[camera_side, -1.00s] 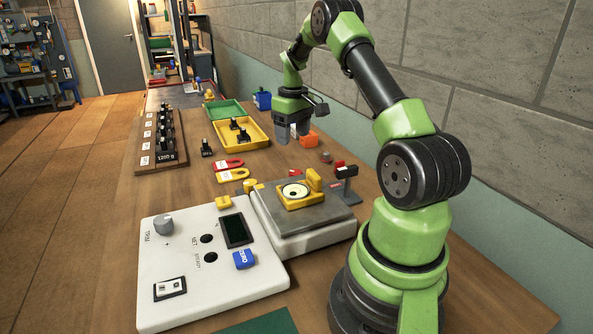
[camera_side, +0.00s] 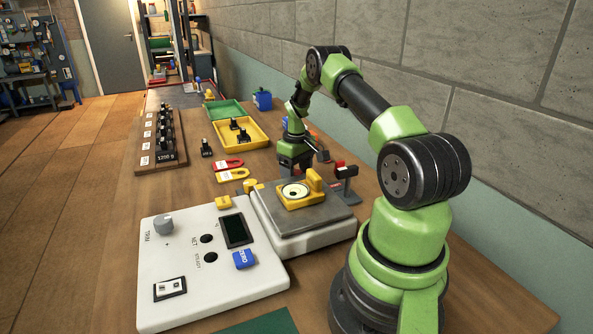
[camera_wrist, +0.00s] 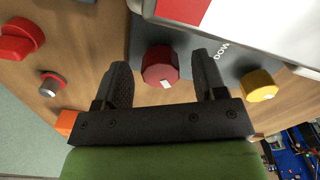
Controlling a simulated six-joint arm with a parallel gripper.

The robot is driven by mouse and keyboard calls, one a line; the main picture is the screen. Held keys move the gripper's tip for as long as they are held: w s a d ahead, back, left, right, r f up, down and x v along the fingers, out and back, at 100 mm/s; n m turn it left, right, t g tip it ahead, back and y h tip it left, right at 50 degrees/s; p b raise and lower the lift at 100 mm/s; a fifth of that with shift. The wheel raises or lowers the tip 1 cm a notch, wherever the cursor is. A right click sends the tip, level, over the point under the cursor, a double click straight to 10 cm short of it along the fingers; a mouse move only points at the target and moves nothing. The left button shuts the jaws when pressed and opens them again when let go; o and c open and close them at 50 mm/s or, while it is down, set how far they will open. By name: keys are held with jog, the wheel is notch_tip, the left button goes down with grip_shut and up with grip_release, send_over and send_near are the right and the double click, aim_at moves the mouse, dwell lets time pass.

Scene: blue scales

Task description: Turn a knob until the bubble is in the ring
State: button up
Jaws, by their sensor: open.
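The spirit level (camera_side: 290,201), a yellow housing with a round vial (camera_side: 294,190), sits on the grey scale pan (camera_side: 330,214). A dark mark shows in the vial, but it is too small to tell where the bubble lies against the ring. My gripper (camera_side: 294,166) is low at the scale's far side. In the wrist view my gripper (camera_wrist: 162,62) is open, with its fingers on either side of a red knob (camera_wrist: 160,66) with a white mark, and a gap shows on both sides. A yellow knob (camera_wrist: 258,85) stands to the right; it also shows in the side view (camera_side: 253,186).
A red-topped stand (camera_side: 346,172) is close to the right of my gripper. The white control panel (camera_side: 190,270) is at the front left. Red and yellow horseshoe pieces (camera_side: 232,175), a yellow tray (camera_side: 258,131) and a weight rack (camera_side: 165,140) lie further back.

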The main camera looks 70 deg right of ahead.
jog(key=c, duration=0.9)
jog(key=shift+c, duration=0.2)
jog(key=m, duration=0.5)
jog(key=shift+a+m, duration=0.1)
jog(key=shift+m, duration=2.3)
jog(key=shift+w, duration=0.1)
jog(key=o, duration=0.9)
